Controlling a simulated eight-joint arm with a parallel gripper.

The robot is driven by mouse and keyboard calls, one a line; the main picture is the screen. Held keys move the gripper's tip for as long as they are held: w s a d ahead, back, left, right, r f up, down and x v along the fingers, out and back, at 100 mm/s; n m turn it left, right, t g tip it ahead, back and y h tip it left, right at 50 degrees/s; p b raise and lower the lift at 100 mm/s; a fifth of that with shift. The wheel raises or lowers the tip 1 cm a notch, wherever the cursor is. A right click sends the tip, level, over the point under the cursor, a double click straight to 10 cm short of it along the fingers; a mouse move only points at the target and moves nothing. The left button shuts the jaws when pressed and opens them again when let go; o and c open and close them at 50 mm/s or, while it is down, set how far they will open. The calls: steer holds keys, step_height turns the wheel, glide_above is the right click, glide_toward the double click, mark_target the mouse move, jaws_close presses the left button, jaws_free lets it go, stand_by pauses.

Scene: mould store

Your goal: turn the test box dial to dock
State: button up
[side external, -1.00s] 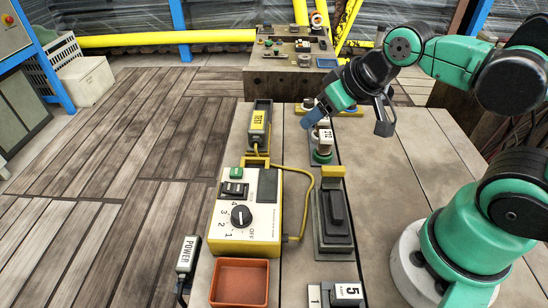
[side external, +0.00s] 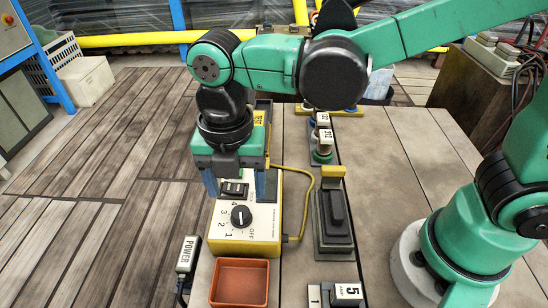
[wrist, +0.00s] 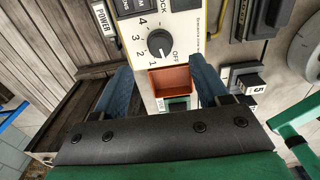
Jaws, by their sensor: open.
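The yellow-sided test box (side external: 272,205) lies on the bench with a pale top face. The dial also shows in the wrist view (wrist: 160,43), unobstructed. My gripper (side external: 237,188) points down over the box, its blue fingers apart and empty, around the black rocker switch (side external: 234,189) in the side view. In the wrist view the open fingers (wrist: 162,78) are on either side, below the dial in the picture. Nothing touches the dial.
An orange tray (side external: 240,284) sits in front of the box. A POWER-labelled block (side external: 188,255) is at its left. A yellow cable (side external: 313,195) loops at its right beside a black lever unit (side external: 334,222). The right bench top is mostly clear.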

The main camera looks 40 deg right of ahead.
mark_target(241, 212)
steer(key=shift+f, duration=2.6)
jaws_close()
